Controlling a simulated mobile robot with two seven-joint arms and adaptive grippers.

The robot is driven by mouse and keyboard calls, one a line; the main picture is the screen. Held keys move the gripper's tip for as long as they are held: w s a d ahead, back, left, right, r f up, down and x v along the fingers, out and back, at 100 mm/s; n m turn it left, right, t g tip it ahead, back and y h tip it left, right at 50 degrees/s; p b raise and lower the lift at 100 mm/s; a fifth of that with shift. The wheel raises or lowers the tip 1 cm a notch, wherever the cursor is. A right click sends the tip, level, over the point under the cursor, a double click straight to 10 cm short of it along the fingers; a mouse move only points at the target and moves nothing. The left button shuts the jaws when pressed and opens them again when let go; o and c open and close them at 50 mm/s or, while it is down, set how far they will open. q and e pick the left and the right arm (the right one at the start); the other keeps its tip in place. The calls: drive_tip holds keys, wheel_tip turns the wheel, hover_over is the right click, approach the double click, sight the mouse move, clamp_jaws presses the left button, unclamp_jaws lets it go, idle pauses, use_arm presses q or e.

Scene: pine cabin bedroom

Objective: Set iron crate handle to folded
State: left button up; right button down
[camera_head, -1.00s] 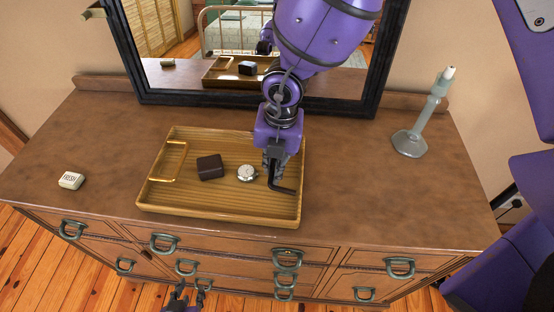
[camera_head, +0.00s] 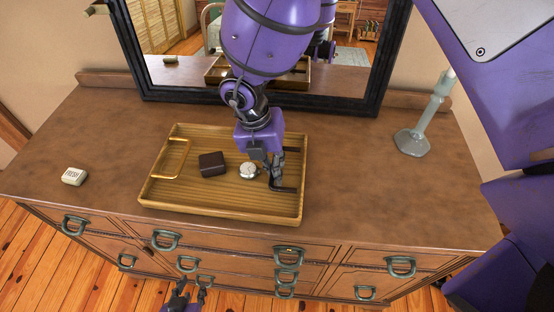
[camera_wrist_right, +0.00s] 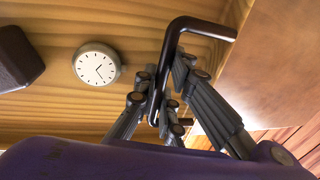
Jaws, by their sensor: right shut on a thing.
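The crate is a shallow wooden tray-like box (camera_head: 225,212) on the dresser. Its dark iron handle (camera_head: 287,189) is on the right end, with its bar inward of the right wall. In the right wrist view the handle (camera_wrist_right: 205,27) shows a bent corner and one leg running right to the wall. My right gripper (camera_head: 276,180) is shut on the handle's bar, and its fingers hide part of it. A brass-coloured handle (camera_head: 183,160) is at the left end. My left gripper (camera_head: 188,293) is low in front of the dresser, open and empty, away from the crate.
A dark brown box (camera_head: 211,164) and a round white-faced clock or watch (camera_head: 248,170) lie in the crate, close to my right gripper. A mirror (camera_head: 377,60) stands behind. A candlestick (camera_head: 414,140) is at right, a small white block (camera_head: 74,177) at left.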

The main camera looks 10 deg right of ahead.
drive_tip(key=c, duration=1.8)
unclamp_jaws()
drive_tip(key=shift+a, duration=0.1)
drive_tip(key=v, duration=1.2)
drive_tip(key=shift+w, duration=0.1)
